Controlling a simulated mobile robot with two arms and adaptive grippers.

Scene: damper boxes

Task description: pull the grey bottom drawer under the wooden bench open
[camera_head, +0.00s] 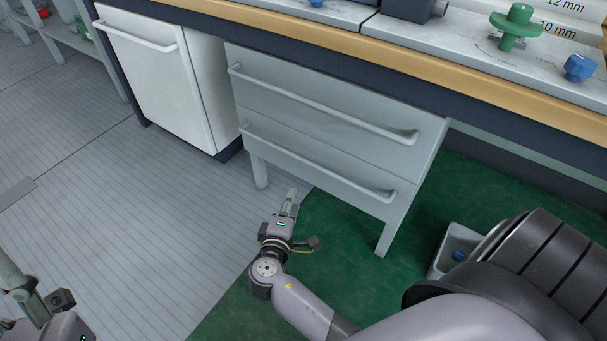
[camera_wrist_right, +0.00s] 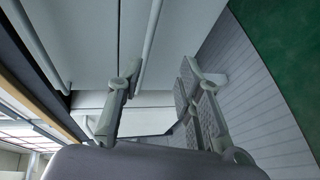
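The grey bottom drawer (camera_head: 340,187) sits under the bench, below another grey drawer, and looks shut. Its long bar handle (camera_head: 318,161) runs across its front. My right gripper (camera_head: 290,199) is low in front of this drawer, left of its middle, fingers towards it. In the right wrist view the gripper (camera_wrist_right: 161,72) is open, its two fingers apart. The handle (camera_wrist_right: 151,38) shows between the fingers, nearer the left one; I cannot tell whether it touches. My left gripper (camera_head: 32,298) is at the lower left, far from the drawer, partly cut off; its finger opening is unclear.
The upper drawer (camera_head: 300,95) has a similar handle. A white cabinet (camera_head: 158,85) stands to the left. The wooden bench edge (camera_head: 400,62) overhangs above. Floor before the drawers is otherwise clear.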

